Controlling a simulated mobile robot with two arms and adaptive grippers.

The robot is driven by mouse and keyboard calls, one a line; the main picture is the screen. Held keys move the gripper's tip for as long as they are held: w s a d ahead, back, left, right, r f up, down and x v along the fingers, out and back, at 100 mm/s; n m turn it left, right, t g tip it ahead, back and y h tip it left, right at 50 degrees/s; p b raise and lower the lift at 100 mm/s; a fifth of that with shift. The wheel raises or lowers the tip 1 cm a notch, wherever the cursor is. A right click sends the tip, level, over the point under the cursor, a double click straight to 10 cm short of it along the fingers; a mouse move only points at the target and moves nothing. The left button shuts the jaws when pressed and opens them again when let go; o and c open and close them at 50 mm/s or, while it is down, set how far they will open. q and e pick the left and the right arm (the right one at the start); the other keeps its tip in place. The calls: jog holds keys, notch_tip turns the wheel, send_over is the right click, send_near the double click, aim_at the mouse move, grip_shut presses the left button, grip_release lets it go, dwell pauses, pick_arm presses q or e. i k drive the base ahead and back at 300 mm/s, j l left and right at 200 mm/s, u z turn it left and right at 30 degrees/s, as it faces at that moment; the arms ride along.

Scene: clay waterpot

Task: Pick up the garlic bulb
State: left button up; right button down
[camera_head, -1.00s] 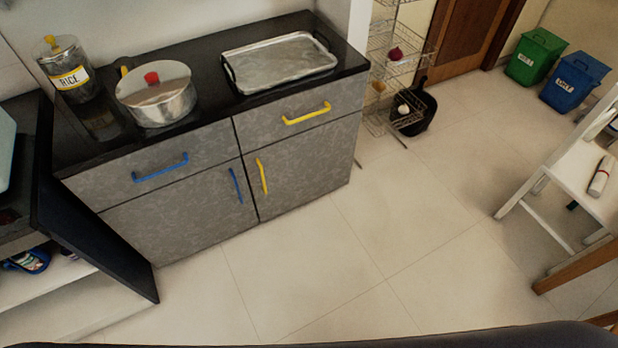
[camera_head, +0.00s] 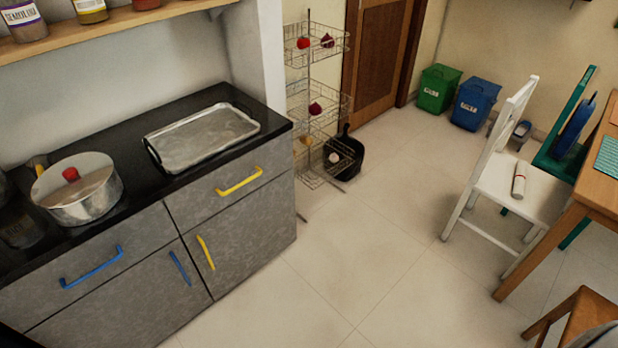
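A small whitish round thing (camera_head: 334,158), which looks like the garlic bulb, sits in the lowest basket of a wire rack (camera_head: 318,130) beyond the counter's right end. It is small and partly behind the wires, and a dark scoop-like container stands behind it. Neither of my grippers shows in the head view.
The counter (camera_head: 120,155) on the left bears a pot (camera_head: 78,200) and a metal tray (camera_head: 203,140). A white chair (camera_head: 490,190), wooden table (camera_head: 600,165) and stool (camera_head: 575,318) stand at the right. Green (camera_head: 436,90) and blue bins (camera_head: 474,105) stand behind. The floor (camera_head: 370,250) between is clear.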

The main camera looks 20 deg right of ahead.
aim_at(333, 157)
jog(key=i+l, duration=0.35)
jog(key=l, duration=0.15)
jog(key=i+l+u, duration=0.1)
jog(key=i+l, duration=0.25)
jog(key=l, duration=0.15)
